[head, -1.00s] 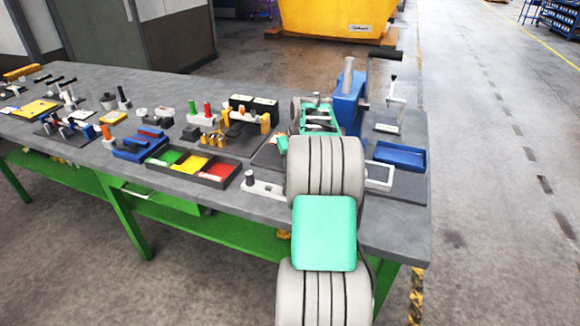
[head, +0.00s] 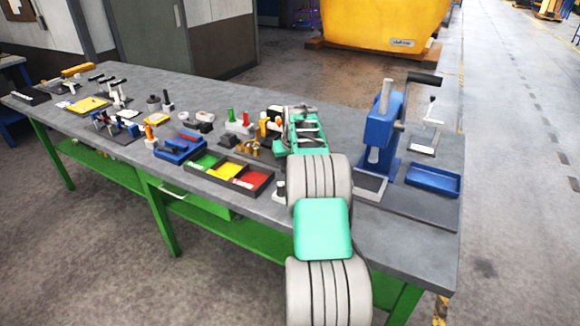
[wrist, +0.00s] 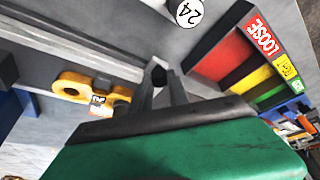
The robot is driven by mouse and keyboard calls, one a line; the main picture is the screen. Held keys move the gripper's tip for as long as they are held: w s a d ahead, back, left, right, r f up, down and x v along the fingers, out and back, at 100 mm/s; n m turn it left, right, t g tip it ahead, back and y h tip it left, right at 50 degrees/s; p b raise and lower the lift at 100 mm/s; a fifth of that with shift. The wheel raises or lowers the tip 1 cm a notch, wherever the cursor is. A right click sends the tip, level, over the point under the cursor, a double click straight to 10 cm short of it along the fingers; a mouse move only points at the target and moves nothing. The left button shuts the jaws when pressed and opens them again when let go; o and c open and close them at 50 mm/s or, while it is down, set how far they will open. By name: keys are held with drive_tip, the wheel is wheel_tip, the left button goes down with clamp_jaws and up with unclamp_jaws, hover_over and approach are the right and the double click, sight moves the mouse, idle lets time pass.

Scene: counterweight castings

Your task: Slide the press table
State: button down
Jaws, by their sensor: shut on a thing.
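The press (head: 380,125) is a blue upright frame with a crank and a dark base plate, standing at the right end of the bench. Its light grey table (head: 371,187) sits low at the front of the press, below the ram, partly hidden by my arm. In the wrist view, my gripper (wrist: 160,88) is shut on a small dark knob (wrist: 158,75) at the end of a grey rail-like part, apparently the press table. The fingertips are hidden behind my arm in the head view.
A sorting tray (head: 219,192) with green, yellow and red compartments lies left of my arm. A yellow two-holed part (wrist: 88,92) lies close to my fingers. A blue tray (head: 433,180) stands right of the press. Several small fixtures crowd the bench's left half.

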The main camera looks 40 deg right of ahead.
drive_tip(key=shift+w+a, duration=0.1)
drive_tip(key=c, duration=1.3)
unclamp_jaws()
drive_tip(key=shift+w+a, duration=0.1)
drive_tip(key=shift+w, duration=0.05)
drive_tip(key=shift+o, duration=0.2)
drive_tip(key=shift+s+r, duration=0.2)
drive_tip(key=shift+r, duration=0.15)
drive_tip(key=d+b+v, duration=0.1)
drive_tip(key=v, duration=0.6)
drive_tip(key=shift+a, duration=0.4)
